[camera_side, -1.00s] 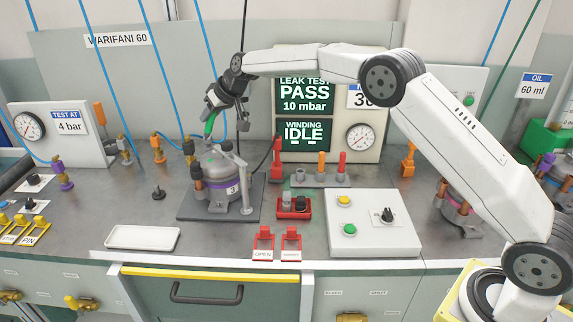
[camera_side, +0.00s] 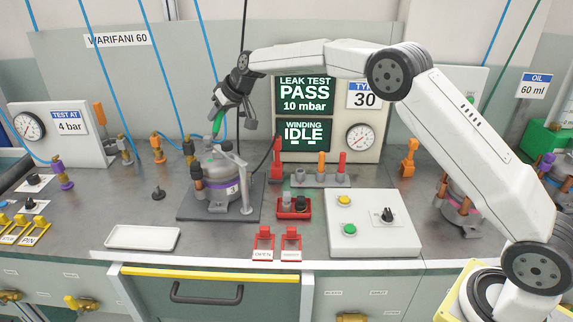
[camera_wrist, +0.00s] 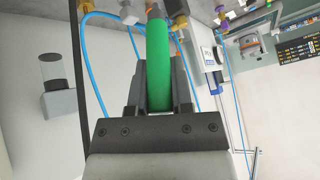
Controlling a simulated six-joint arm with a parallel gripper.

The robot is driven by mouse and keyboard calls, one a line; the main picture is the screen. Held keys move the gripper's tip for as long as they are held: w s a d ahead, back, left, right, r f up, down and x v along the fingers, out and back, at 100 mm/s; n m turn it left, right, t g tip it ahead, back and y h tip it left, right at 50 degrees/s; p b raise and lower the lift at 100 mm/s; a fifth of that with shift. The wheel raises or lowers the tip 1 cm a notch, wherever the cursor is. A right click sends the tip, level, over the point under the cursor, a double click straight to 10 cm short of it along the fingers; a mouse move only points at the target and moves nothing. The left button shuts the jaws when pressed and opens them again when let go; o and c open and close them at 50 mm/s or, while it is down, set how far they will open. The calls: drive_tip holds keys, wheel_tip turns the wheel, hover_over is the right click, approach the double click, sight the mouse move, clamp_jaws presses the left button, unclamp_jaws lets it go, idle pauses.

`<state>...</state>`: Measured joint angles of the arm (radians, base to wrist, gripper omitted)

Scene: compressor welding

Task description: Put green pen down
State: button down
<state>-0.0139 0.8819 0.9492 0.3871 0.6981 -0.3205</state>
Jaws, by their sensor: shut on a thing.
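My gripper (camera_side: 221,112) is shut on the green pen (camera_side: 217,123). The pen hangs tip down, slightly tilted, above the grey compressor (camera_side: 217,163) on its dark base plate. In the wrist view the green pen (camera_wrist: 158,65) runs between the two dark fingers of my gripper (camera_wrist: 160,80). Its far end is at the top edge of that view. A rack (camera_side: 320,180) behind and right of the compressor holds red and orange upright pens or tools and has a grey empty-looking socket (camera_side: 299,175).
A red tray (camera_side: 293,209) with small parts lies right of the compressor. A white button box (camera_side: 372,224) is further right. A white empty tray (camera_side: 142,237) lies front left. Blue hoses (camera_side: 165,70) hang behind my gripper. A display panel (camera_side: 304,95) stands at the back.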

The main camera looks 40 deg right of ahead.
drive_tip(key=s+d+f+g+h, duration=0.1)
drive_tip(key=s+d+f, duration=0.2)
drive_tip(key=s+d, duration=0.6)
drive_tip(key=s+d+f+g+h, duration=0.1)
drive_tip(key=s+d+f, duration=0.2)
drive_tip(key=s+d, duration=0.6)
drive_tip(key=s, duration=0.4)
drive_tip(key=shift+s+d+f+g, duration=0.2)
drive_tip(key=shift+f+g, duration=0.15)
drive_tip(key=shift+g, duration=0.05)
drive_tip(key=shift+w+f, duration=0.1)
drive_tip(key=w+d+f, duration=0.2)
drive_tip(key=w+f, duration=0.6)
drive_tip(key=w, duration=0.4)
drive_tip(key=shift+w+d+f, duration=0.25)
drive_tip(key=shift+d, duration=0.15)
drive_tip(key=shift+f, duration=0.1)
drive_tip(key=shift+s+d+x, duration=0.1)
drive_tip(key=shift+d+x, duration=0.05)
drive_tip(key=shift+x, duration=0.8)
drive_tip(key=shift+s+d+x, duration=0.1)
drive_tip(key=shift+d+x, duration=0.05)
drive_tip(key=shift+x, duration=0.8)
